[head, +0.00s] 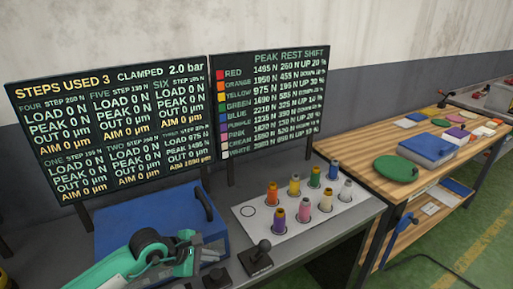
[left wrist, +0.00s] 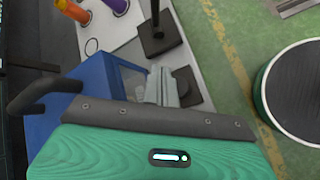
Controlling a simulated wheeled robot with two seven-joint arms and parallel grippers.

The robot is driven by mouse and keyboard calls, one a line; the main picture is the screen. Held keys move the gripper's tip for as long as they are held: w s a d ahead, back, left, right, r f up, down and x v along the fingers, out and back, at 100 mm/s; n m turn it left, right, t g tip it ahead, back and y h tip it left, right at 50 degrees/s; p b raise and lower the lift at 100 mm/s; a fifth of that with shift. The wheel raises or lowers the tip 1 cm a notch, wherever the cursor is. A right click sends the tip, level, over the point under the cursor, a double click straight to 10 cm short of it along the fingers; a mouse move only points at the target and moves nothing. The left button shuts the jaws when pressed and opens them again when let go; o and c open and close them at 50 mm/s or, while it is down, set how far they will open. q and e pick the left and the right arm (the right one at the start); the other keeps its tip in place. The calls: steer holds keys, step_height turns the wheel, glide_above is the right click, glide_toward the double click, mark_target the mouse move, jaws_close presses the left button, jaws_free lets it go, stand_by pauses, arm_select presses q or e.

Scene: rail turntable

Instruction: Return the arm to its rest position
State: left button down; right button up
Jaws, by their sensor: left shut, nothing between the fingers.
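My left arm (head: 115,262) is teal with a black joint and comes in from the lower left in the head view. My left gripper (head: 192,262) is low over the front of the grey bench, in front of the blue box (head: 150,222). In the left wrist view the gripper's fingers (left wrist: 163,86) are together with nothing between them, beside the blue box (left wrist: 90,88). My right gripper is in neither view.
A white board (head: 335,219) with several coloured spools stands right of the box. A black post on a base (head: 258,259) stands near the front edge. Two display boards (head: 115,130) rise behind. A wooden table (head: 358,168) is at right, with green floor beside it.

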arm_select(q)
steer(key=s+d+r+n+t+h, duration=0.5)
steer(key=d+r+n+h, duration=0.4)
steer(key=r, duration=0.3)
steer(key=a+r+n+t+y, duration=0.5)
steer(key=n+t, duration=0.4)
steer(key=n, duration=0.7)
steer(key=s+a+f+n+g+y, duration=0.35)
steer(key=a+f+n+y, duration=0.95)
steer(key=n, duration=0.6)
steer(key=s+d+f+n+g+h, duration=0.1)
steer(key=s+d+f+n+g, duration=0.1)
steer(key=s+f+n+g, duration=0.6)
steer(key=s+d+f+n+g+h, duration=0.1)
steer(key=s+f+g, duration=0.45)
steer(key=s, duration=0.65)
step_height(320, 180, down, 29)
steer(key=s+a+f+g, duration=0.1)
steer(key=s+a+f, duration=0.2)
steer(key=s+f, duration=1.7)
steer(key=shift+a+f+g, duration=0.2)
steer(key=shift+f+g, duration=0.2)
steer(key=shift+f, duration=0.05)
